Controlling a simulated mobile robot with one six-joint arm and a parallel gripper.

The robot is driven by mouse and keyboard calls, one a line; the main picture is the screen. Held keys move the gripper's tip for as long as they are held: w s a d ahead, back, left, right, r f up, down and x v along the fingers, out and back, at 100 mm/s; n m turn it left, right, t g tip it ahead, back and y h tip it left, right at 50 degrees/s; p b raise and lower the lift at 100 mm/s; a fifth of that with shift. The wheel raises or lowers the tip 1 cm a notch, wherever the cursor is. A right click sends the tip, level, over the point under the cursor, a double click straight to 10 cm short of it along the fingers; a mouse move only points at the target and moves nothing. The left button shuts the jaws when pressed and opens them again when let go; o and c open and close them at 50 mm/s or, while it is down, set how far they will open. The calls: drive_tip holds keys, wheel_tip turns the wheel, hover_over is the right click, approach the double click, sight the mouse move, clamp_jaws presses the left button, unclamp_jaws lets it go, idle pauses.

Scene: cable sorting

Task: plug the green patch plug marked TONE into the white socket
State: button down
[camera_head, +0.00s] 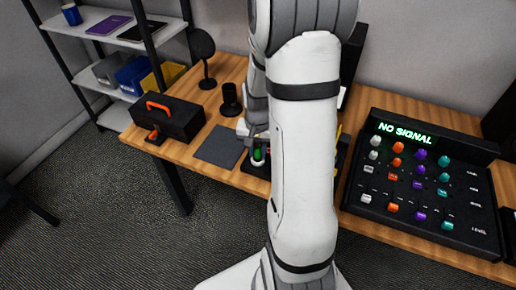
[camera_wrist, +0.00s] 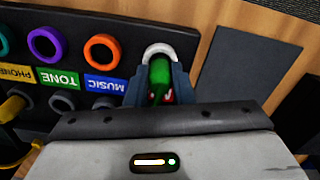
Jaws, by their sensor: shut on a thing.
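My gripper (camera_wrist: 160,85) is shut on the green plug (camera_wrist: 160,72) in the wrist view, one finger on each side. The plug's far end lies at the white ring of the white socket (camera_wrist: 159,47), which shows as an arc above it. I cannot tell whether the plug is in the socket or just over it. In the head view the green plug (camera_head: 258,154) shows beside my arm, and the socket panel is mostly hidden. A green label reading TONE (camera_wrist: 59,79) is on the panel, upside down.
An orange ring (camera_wrist: 103,51), a purple ring (camera_wrist: 47,42) and a teal ring sit left of the white one. A dark mat (camera_head: 219,146) and black toolbox (camera_head: 169,115) lie left. The console (camera_head: 391,178) at right reads NO SIGNAL.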

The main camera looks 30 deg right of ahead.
drive_tip(key=shift+f, duration=0.3)
idle(0.4)
drive_tip(key=c, duration=0.7)
unclamp_jaws()
drive_tip(key=shift+r, duration=0.1)
drive_tip(key=shift+r+p, duration=2.45)
drive_tip(key=shift+r, duration=1.05)
